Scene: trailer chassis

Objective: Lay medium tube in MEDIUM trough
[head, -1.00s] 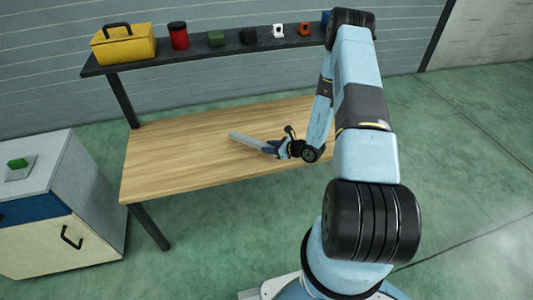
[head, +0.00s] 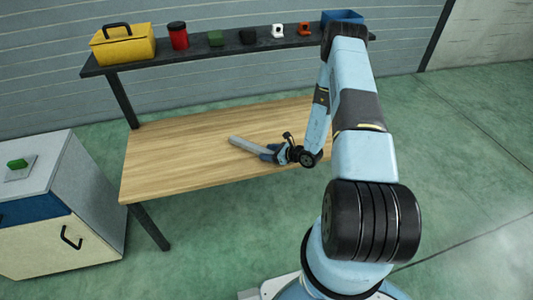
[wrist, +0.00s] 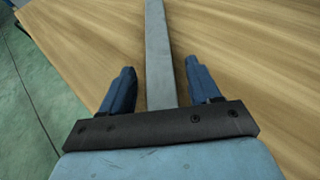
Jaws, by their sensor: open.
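A long, straight grey bar (head: 247,146), which looks like a tube, is at the middle of the wooden bench. In the wrist view the grey bar (wrist: 158,45) runs between my two blue fingers and away from me. My gripper (head: 271,151) is low over the bench at the bar's near end. In the wrist view my gripper (wrist: 159,72) is open, with a gap on each side of the bar. The bar's near end is hidden behind the dark palm plate. I cannot make out a labelled trough in either view.
The wooden bench top (head: 180,160) is otherwise clear. A dark shelf (head: 190,58) behind it carries a yellow toolbox (head: 123,48), a red can (head: 178,36), several small blocks and a blue bin (head: 343,17). A cabinet (head: 60,200) with a green piece (head: 17,163) stands at left.

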